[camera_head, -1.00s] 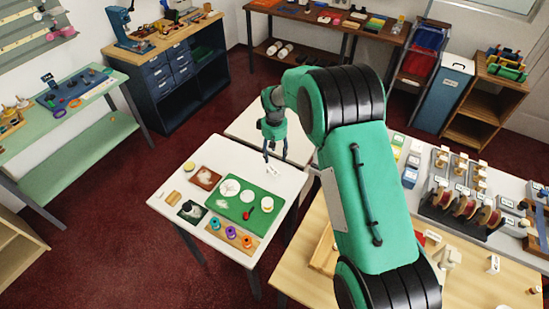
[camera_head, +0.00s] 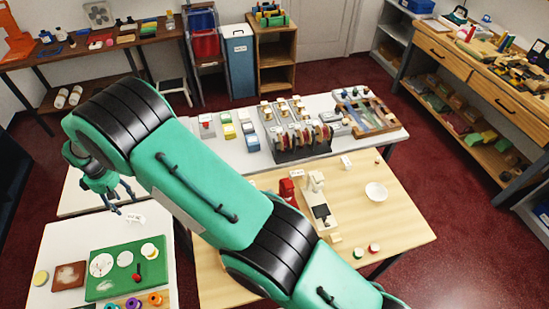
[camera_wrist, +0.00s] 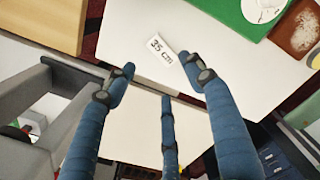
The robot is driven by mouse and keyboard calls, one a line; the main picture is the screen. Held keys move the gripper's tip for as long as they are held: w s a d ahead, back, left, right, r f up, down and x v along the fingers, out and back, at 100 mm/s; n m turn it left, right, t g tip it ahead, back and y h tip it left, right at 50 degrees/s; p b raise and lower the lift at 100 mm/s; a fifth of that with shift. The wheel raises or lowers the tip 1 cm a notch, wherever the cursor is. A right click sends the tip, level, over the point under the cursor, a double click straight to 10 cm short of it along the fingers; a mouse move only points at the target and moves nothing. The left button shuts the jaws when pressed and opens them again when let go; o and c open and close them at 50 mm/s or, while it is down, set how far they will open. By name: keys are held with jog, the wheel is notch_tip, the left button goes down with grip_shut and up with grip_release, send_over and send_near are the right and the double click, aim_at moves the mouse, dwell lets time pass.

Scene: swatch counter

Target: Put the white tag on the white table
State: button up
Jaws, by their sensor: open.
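The white tag (camera_wrist: 160,48), printed "35 cm", is near the edge of a white table (camera_wrist: 120,20) in the wrist view. In the head view the tag (camera_head: 135,219) is at the far right corner of that table (camera_head: 62,238). It looks flat on the top; I cannot tell if it touches fully. My gripper (camera_wrist: 158,72) is open, its blue fingers spread apart and empty, with the tag beyond the fingertips. In the head view my gripper (camera_head: 118,203) is just above and behind the tag.
A green mat (camera_head: 98,291) with round pieces lies on the same table, beside a brown swatch (camera_head: 68,275) and coloured spools (camera_head: 134,303). Another white surface (camera_head: 80,200) stands behind, across a narrow gap. A wooden table (camera_head: 400,225) with a white bowl (camera_head: 376,192) is to the right.

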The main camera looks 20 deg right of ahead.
jog(key=w+d+r+m+t, duration=0.1)
jog(key=w+d+r+m, duration=0.2)
jog(key=d+r, duration=1.4)
jog(key=s+d+r+m+t+y, duration=0.1)
jog(key=s+d+r+m, duration=0.15)
jog(key=d+r, duration=0.6)
jog(key=s+d+r+m, duration=0.1)
jog(key=s+d+r, duration=0.2)
jog(key=d+r, duration=0.55)
jog(key=s+d+r+m+t, duration=0.1)
jog(key=s+d+r+m, duration=0.1)
jog(key=s+d+r, duration=0.45)
jog(key=s+d+r+m+t, duration=0.1)
jog(key=s+d+r, duration=0.2)
jog(key=s+d, duration=0.6)
jog(key=s+d+f+m, duration=0.1)
jog(key=s+d+m, duration=0.1)
jog(key=s+d, duration=0.3)
jog(key=s+d+f+m+t+h, duration=0.1)
jog(key=s+d+m, duration=0.1)
jog(key=s+d, duration=0.4)
jog(key=s, duration=0.5)
jog(key=shift+d+f+t, duration=0.15)
jog(key=shift+t, duration=0.15)
jog(key=shift+f, duration=0.1)
